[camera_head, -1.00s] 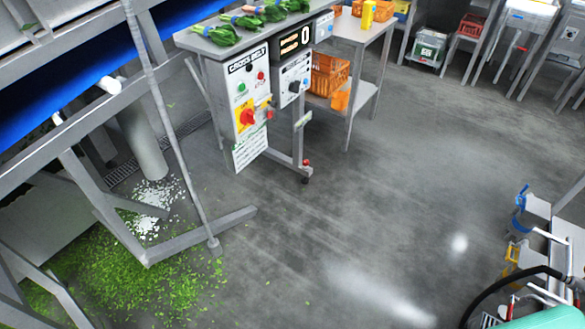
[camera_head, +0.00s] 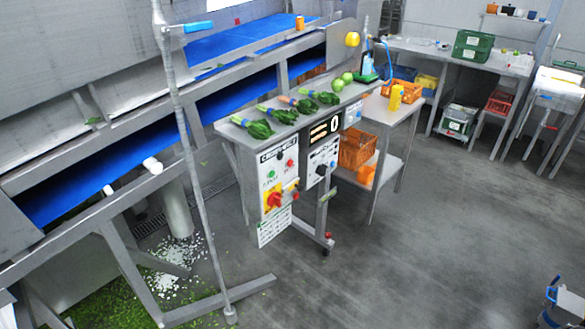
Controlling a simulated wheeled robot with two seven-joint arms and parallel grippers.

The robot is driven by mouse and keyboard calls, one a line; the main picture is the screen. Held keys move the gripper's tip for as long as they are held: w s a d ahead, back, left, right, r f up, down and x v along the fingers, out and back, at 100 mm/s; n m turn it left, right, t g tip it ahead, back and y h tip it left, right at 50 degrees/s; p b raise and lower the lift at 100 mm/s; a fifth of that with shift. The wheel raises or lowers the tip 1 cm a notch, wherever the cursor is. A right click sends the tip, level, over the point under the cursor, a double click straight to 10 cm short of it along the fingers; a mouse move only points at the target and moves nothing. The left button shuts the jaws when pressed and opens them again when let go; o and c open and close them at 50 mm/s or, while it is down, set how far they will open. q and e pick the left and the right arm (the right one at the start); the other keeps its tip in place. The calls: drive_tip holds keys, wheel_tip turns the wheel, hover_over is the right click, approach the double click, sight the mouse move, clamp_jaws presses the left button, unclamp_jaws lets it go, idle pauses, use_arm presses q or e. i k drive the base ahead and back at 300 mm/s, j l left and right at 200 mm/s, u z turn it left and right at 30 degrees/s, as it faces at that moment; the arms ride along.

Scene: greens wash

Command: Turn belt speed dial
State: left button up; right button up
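A control panel stands under the small grey table in the middle of the head view. Its left box (camera_head: 275,170) is labelled "CROSS BELT" and carries small green and red buttons and a red rotary switch (camera_head: 273,199) on a yellow plate. To its right is a grey box (camera_head: 331,158) with a black dial (camera_head: 322,170); its marks are too small to read. The blue belt (camera_head: 95,170) runs at the left. Neither gripper is in view.
Leafy bunches (camera_head: 260,129) lie on the panel's table top (camera_head: 232,131). A side table (camera_head: 388,112) with an orange crate (camera_head: 357,149) stands to its right. A slanted metal pole (camera_head: 203,190) and frame foot are at the left. The floor (camera_head: 420,250) in front is open.

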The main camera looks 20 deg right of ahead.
sight(321, 170)
drive_tip(key=i+l+u, duration=0.2)
drive_tip(key=l+u, duration=0.2)
drive_tip(key=l, duration=0.65)
drive_tip(key=l+u, duration=0.4)
drive_tip(key=l, duration=0.6)
